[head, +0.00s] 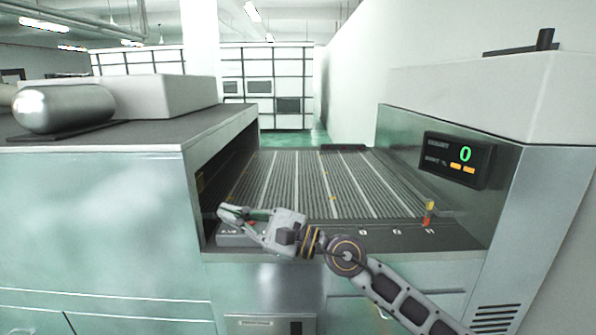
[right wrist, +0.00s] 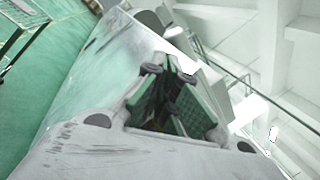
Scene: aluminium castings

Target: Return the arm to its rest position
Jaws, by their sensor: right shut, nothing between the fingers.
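My right arm (head: 390,290) comes in from the lower right, reaching left across the front of the machine. Its gripper (head: 232,213) points left, by the left front corner of the conveyor opening. The gripper is shut with nothing between its fingers. In the right wrist view the shut fingers (right wrist: 168,72) show past the grey gripper body, with a pale green surface and white ceiling beyond. I cannot tell from the head view whether the gripper touches the machine's front ledge. My left gripper is not in view.
A ribbed conveyor bed (head: 330,180) runs back between a green-grey cabinet (head: 90,220) at left and a housing with a display (head: 459,160) reading 0 at right. A small orange-red part (head: 429,213) stands on the front ledge. A metal cylinder (head: 64,108) lies on the left cabinet.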

